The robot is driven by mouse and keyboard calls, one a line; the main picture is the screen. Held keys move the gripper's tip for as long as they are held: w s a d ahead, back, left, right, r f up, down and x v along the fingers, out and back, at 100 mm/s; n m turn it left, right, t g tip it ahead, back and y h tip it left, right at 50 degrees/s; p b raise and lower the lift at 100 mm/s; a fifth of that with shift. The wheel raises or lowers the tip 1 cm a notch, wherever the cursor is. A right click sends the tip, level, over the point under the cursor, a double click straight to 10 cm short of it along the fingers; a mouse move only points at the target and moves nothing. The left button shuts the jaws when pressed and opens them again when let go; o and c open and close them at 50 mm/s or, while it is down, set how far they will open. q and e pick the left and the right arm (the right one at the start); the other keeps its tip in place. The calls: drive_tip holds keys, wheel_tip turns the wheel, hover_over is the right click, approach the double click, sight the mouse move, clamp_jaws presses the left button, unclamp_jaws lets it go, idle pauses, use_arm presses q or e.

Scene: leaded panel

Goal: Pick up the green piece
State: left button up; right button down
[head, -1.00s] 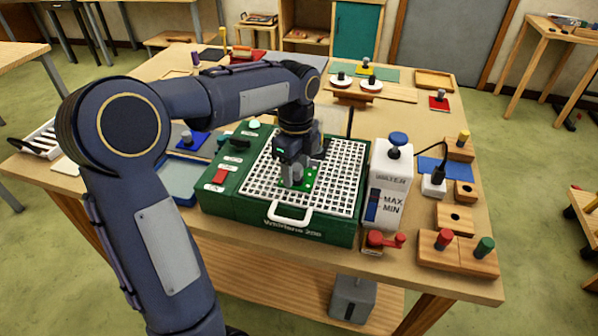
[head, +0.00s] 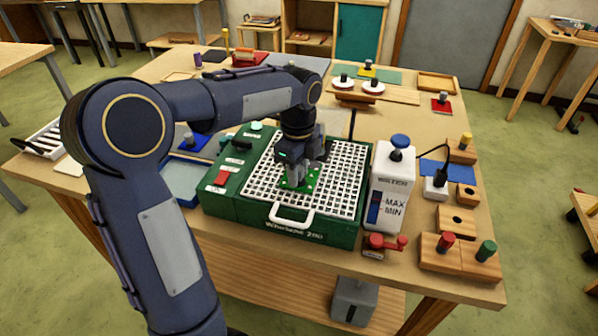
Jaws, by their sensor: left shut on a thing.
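The green piece (head: 309,183) is a small flat bright green plate over the white grid top of the dark green machine. My left gripper (head: 293,183) points down over the grid and is shut on the green piece. The gripper covers part of the piece. I cannot tell whether the piece still touches the grid (head: 345,179) or hangs just above it. My right gripper is not in view.
The machine (head: 241,208) has a white front handle (head: 291,217). A white water tank (head: 392,196) with a blue knob stands close to its right. Wooden blocks with coloured knobs (head: 461,253) are at the front right. A blue tray (head: 182,180) lies left.

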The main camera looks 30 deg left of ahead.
use_arm(q)
drive_tip(key=shift+r, duration=0.4)
wheel_tip(320, 180, up, 2)
drive_tip(key=shift+d+r, duration=0.1)
drive_tip(key=shift+r, duration=0.15)
drive_tip(key=s+d+r+b, duration=0.2)
drive_tip(key=s+d+r, duration=0.5)
drive_tip(key=s, duration=0.5)
wheel_tip(320, 180, up, 2)
drive_tip(key=shift+r, duration=0.25)
drive_tip(key=shift+o, duration=1.3)
drive_tip(key=shift+c, duration=1.3)
drive_tip(key=shift+a+f, duration=0.1)
